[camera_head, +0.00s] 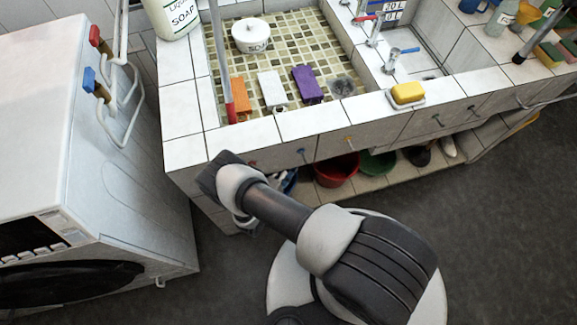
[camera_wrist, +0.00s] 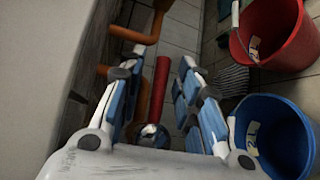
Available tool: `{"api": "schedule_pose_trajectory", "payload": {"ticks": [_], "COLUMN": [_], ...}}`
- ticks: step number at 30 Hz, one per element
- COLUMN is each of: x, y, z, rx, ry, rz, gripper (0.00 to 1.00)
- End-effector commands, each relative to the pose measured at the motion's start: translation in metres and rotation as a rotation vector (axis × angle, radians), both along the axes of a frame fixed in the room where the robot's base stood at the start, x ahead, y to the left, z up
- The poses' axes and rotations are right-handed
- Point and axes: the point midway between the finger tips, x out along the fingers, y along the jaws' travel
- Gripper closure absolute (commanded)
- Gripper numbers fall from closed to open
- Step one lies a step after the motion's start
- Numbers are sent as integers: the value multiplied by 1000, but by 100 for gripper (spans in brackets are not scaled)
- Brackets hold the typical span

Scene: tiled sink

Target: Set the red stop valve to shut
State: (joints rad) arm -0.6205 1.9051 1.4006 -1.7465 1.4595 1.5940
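In the wrist view a red bar (camera_wrist: 161,84), which looks like the lever of the red stop valve, lies between my gripper's fingers, with a shiny metal end (camera_wrist: 150,130) near the palm. My gripper (camera_wrist: 161,62) is open, its blue-padded fingers on either side of the bar with gaps visible. I cannot tell how far the bar lies from the pads in depth. Orange pipes (camera_wrist: 145,37) run beside and behind the left finger. In the head view my arm reaches to the sink's front left corner, and the gripper and this bar are hidden there.
A red bucket (camera_wrist: 285,35) and a blue bucket (camera_wrist: 272,130) stand right of my gripper. A pale wall (camera_wrist: 40,70) is close on the left. The tiled sink counter (camera_head: 245,138) overhangs this space. A washing machine (camera_head: 110,180) stands left, with red (camera_head: 95,36) and blue (camera_head: 89,79) fittings behind.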

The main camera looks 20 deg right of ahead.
Motion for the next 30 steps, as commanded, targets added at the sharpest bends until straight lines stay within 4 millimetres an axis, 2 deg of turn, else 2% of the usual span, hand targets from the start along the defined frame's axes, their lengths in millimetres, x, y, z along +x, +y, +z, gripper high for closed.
{"api": "schedule_pose_trajectory", "payload": {"ticks": [4, 18, 30], "x": [0, 0, 1], "y": [0, 1, 1], "z": [0, 0, 1], "rx": [0, 0, 1], "ry": [0, -1, -4], "rz": [0, 1, 2], "gripper": [69, 100, 100]}}
